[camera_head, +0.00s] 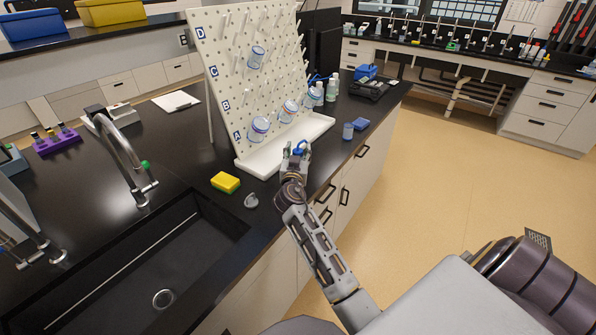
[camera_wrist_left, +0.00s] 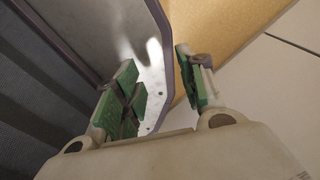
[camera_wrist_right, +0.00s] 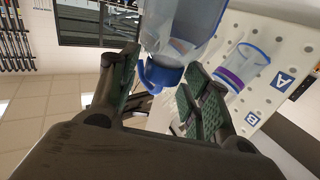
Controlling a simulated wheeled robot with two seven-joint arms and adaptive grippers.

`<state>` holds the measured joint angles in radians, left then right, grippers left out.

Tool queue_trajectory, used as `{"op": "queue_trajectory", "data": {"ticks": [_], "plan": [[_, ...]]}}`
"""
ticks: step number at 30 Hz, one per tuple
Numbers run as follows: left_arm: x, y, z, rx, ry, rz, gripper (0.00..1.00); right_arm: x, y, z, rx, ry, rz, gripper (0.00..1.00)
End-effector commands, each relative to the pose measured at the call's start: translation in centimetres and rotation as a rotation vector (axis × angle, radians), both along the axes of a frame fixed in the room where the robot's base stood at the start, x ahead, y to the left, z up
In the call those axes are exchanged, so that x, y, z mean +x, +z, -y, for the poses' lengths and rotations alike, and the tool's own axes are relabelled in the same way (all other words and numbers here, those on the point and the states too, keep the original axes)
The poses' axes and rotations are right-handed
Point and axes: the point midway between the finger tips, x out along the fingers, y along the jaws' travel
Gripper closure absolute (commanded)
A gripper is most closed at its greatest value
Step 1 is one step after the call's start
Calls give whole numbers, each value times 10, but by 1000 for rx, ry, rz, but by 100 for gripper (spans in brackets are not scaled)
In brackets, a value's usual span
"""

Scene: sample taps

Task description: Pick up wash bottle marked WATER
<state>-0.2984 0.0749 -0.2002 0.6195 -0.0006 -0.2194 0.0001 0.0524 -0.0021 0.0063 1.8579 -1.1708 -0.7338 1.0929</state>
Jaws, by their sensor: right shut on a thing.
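My right gripper (camera_head: 297,152) is above the bench's front edge, by the pegboard base. It is shut on a clear container with a blue handle-like part (camera_wrist_right: 162,72), which shows between the fingers in the right wrist view; its blue part also shows in the head view (camera_head: 300,147). No WATER marking is readable on it. A group of small bottles (camera_head: 331,91) stands beyond the pegboard; their labels are too small to read. My left gripper (camera_wrist_left: 160,85) is open and empty in the left wrist view, and is out of the head view.
A white pegboard (camera_head: 225,50) with lettered rows holds several clear, blue-rimmed vessels (camera_head: 259,128). A sink (camera_head: 150,270) and curved tap (camera_head: 122,150) are at left.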

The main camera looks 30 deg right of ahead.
Motion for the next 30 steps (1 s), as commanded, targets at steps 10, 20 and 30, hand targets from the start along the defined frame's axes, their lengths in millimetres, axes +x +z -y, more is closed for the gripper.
{"op": "queue_trajectory", "data": {"ticks": [10, 20, 30], "plan": [[1, 0, -9, 9, -3, 1, 60, 0, 6, 0, 0, 0, 3, 100], [1, 0, -19, 20, -3, 2, 60, 0, 40, 0, 1, -2, 5, 100], [2, -1, -15, 16, -1, 2, 60, 0, 86, 0, 1, -1, 4, 100]]}}
